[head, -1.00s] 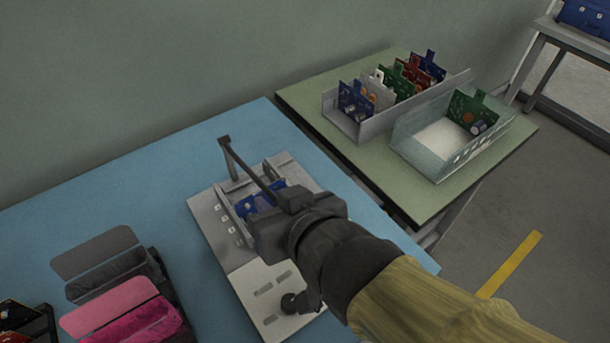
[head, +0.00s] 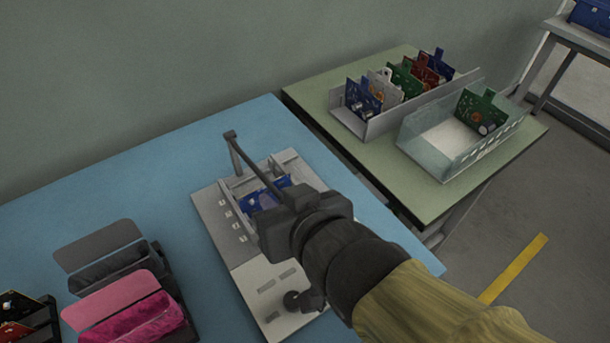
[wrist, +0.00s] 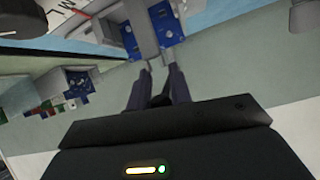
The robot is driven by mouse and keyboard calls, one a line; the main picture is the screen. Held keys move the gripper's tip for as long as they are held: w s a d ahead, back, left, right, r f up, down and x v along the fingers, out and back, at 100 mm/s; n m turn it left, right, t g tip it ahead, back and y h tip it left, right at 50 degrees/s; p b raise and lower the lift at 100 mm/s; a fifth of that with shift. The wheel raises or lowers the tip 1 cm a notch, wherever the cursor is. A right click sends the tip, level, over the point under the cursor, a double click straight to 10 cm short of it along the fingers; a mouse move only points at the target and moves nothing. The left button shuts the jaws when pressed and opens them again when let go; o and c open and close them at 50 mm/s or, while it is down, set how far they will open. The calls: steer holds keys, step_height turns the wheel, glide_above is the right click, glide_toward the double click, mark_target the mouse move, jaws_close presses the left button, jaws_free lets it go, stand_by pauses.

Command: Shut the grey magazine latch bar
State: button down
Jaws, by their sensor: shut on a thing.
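The grey magazine latch bar (head: 256,164) runs from the top of an upright post at the far left of the magazine, slanting across above it towards my gripper. My gripper (wrist: 158,66) is shut on the bar; in the wrist view the bar (wrist: 142,32) lies at the fingertips. In the head view the gripper body (head: 290,220) hides the fingertips and the bar's near end. The light grey magazine (head: 211,212) stands on the blue table, with a blue board (head: 262,199) partly visible in it under the bar.
A dark round knob (head: 297,301) stands on the pale plate in front of the magazine. Pink (head: 125,306) and dark grey (head: 100,250) open boxes sit to the left. A green table (head: 385,165) at right holds a grey rack of boards and a clear bin (head: 428,160).

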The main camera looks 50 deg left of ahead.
stand_by(0.6)
steer(key=c, duration=1.3)
jaws_free()
steer(key=shift+a, duration=0.1)
steer(key=p+v, duration=0.4)
steer(key=v, duration=0.3)
steer(key=shift+d, duration=0.25)
